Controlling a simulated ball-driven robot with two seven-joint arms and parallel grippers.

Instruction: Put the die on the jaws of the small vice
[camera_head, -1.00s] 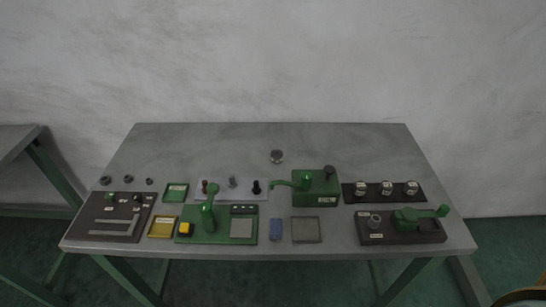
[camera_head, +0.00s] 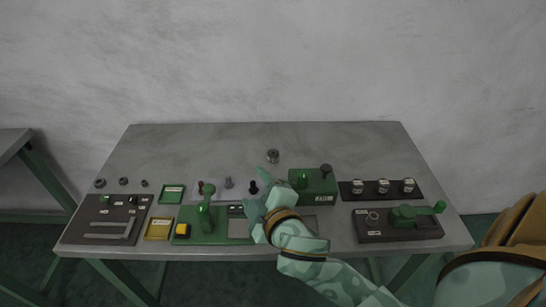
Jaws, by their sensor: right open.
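A small round grey metal piece (camera_head: 273,156), perhaps the die, stands alone toward the back of the table. Several similar small metal pieces (camera_head: 384,186) stand on a dark rack at the right. A green device with a handle (camera_head: 404,215) on a dark labelled base at the front right may be the small vice; its label is too small to read and its jaws are not clear. My right gripper (camera_head: 268,180) is open and empty over the middle of the table, in front of the lone round piece and apart from it. My left gripper is not in view.
A green box-shaped machine (camera_head: 318,186) stands just right of my right gripper. A green lever press (camera_head: 205,215), a yellow tray (camera_head: 158,228) and a green tray (camera_head: 172,194) are to the left. My arm hides the front middle. The back of the table is mostly clear.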

